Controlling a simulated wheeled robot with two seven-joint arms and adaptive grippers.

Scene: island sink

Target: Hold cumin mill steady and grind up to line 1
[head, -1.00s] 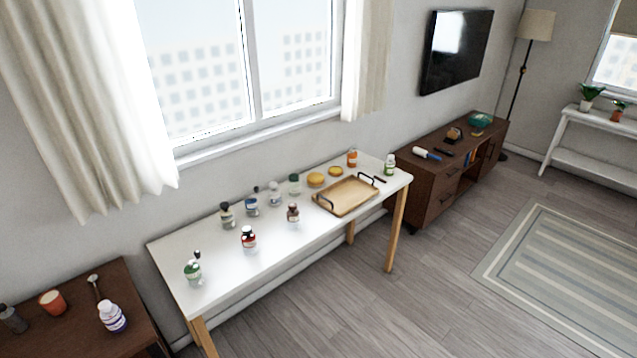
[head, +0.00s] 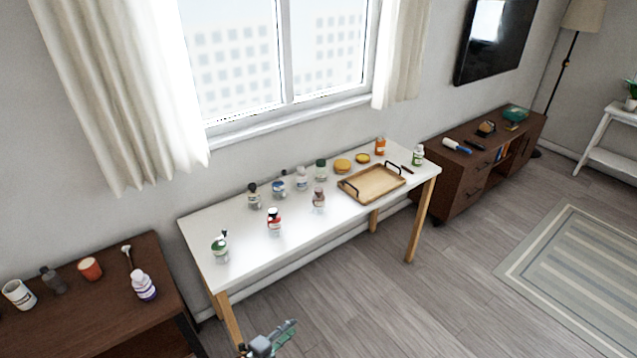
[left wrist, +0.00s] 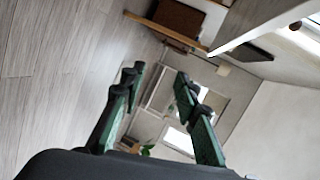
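Several small jars and mills stand on the white table (head: 235,240) in the head view. Some have crank-like or dark tops, such as a green-banded one (head: 220,247) at the left end and a dark-topped one (head: 254,196). A red-labelled jar (head: 274,222) stands near the front edge. Labels are too small to read, so I cannot tell which is the cumin mill. My left gripper (head: 285,335) shows at the bottom of the head view, below and in front of the table. In the left wrist view its fingers (left wrist: 157,100) are apart with nothing between them. My right gripper is out of view.
A wooden tray (head: 372,196) with dark handles lies on the table's right part. A brown cabinet (head: 90,265) with a white bottle (head: 143,285) stands at left. Another brown cabinet (head: 462,200) stands at right. The floor before the table is clear.

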